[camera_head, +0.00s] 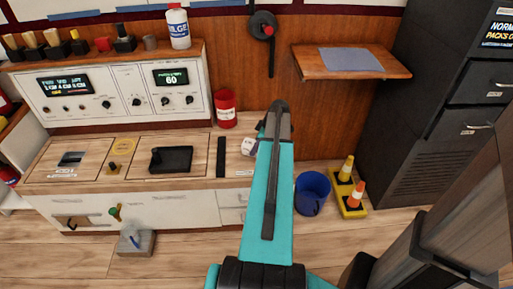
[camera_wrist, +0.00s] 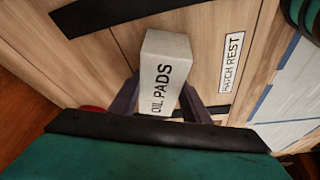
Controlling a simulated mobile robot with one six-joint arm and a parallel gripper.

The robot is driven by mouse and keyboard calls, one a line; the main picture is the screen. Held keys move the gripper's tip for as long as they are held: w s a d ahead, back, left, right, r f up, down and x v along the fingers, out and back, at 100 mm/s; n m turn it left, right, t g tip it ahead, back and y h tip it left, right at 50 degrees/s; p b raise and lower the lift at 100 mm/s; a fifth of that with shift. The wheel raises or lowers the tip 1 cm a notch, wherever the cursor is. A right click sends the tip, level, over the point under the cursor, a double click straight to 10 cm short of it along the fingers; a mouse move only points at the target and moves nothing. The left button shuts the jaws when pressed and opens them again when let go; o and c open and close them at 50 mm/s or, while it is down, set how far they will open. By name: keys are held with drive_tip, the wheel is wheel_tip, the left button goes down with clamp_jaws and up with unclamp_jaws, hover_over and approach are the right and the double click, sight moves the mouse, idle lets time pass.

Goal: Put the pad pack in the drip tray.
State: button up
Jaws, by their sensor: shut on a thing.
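The pad pack, a pale box lettered OIL PADS (camera_wrist: 168,70), sits between the two dark fingers of my gripper (camera_wrist: 158,100) in the wrist view. My gripper is shut on it. In the head view the pad pack (camera_head: 249,146) shows as a small white shape over the counter's right end, partly hidden by my teal arm. A shallow black tray (camera_head: 171,160), which looks like the drip tray, is set in the counter to its left, with a small dark shape at its left side. I cannot tell whether the pack touches the counter.
A black strip (camera_head: 221,157) lies between the tray and the pack. A red can (camera_head: 226,108) stands behind. A label reading HATCH REST (camera_wrist: 231,62) is on the wood beside the pack. A blue bucket (camera_head: 312,193) and a yellow cone stand (camera_head: 350,190) are on the floor at right.

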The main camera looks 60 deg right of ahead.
drive_tip(key=shift+r, duration=0.65)
drive_tip(key=r, duration=0.2)
drive_tip(key=shift+s+a+r+p, duration=0.25)
drive_tip(key=shift+r+p, duration=0.1)
drive_tip(key=shift+r, duration=0.05)
drive_tip(key=s+a+r, duration=0.1)
drive_tip(key=s+a, duration=0.8)
drive_tip(key=s, duration=0.3)
drive_tip(key=shift+a+r+p, duration=0.15)
drive_tip(key=shift+a+p, duration=0.15)
drive_tip(key=shift+p, duration=0.1)
